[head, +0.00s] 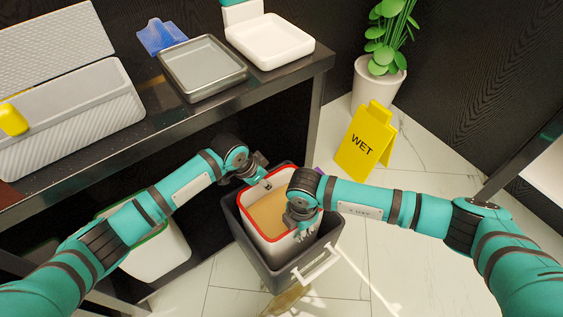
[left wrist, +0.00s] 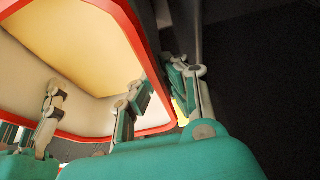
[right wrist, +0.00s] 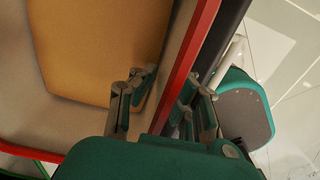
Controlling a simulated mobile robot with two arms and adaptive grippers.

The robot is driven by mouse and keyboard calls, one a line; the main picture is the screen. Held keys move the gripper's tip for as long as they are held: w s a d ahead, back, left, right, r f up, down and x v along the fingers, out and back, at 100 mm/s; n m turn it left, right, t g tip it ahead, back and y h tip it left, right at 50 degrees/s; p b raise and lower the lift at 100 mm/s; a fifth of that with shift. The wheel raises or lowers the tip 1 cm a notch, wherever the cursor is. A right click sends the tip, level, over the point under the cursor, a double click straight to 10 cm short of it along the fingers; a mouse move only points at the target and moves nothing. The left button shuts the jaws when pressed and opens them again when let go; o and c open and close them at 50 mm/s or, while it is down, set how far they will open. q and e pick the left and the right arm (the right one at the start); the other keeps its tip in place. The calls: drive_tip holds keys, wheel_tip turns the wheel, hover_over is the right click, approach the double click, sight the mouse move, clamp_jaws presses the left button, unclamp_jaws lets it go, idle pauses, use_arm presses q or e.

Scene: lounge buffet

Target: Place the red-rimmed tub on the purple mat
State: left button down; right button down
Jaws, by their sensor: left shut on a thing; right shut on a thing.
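The red-rimmed tub (head: 254,217) is pale with a tan inside. It is within the opening of a dark grey bin (head: 243,240); I cannot tell whether it rests on the bin's bottom. My left gripper (head: 263,179) is shut on the tub's far rim, which also shows in the left wrist view (left wrist: 157,65). My right gripper (head: 303,226) is shut on the opposite side's rim, seen in the right wrist view (right wrist: 187,70). A small purple patch (head: 318,172) shows behind my right arm; it may be the mat, mostly hidden.
A white handle (head: 316,263) sticks out from the bin's front. A green-rimmed tub (head: 160,255) stands left under the counter. The counter (head: 160,128) holds a grey tray (head: 203,70) and white tray (head: 270,42). A yellow WET sign (head: 364,145) and potted plant (head: 378,82) stand right.

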sight(267, 192)
use_arm(q)
drive_tip(key=shift+f, duration=0.15)
use_arm(e)
drive_tip(key=shift+f, duration=0.15)
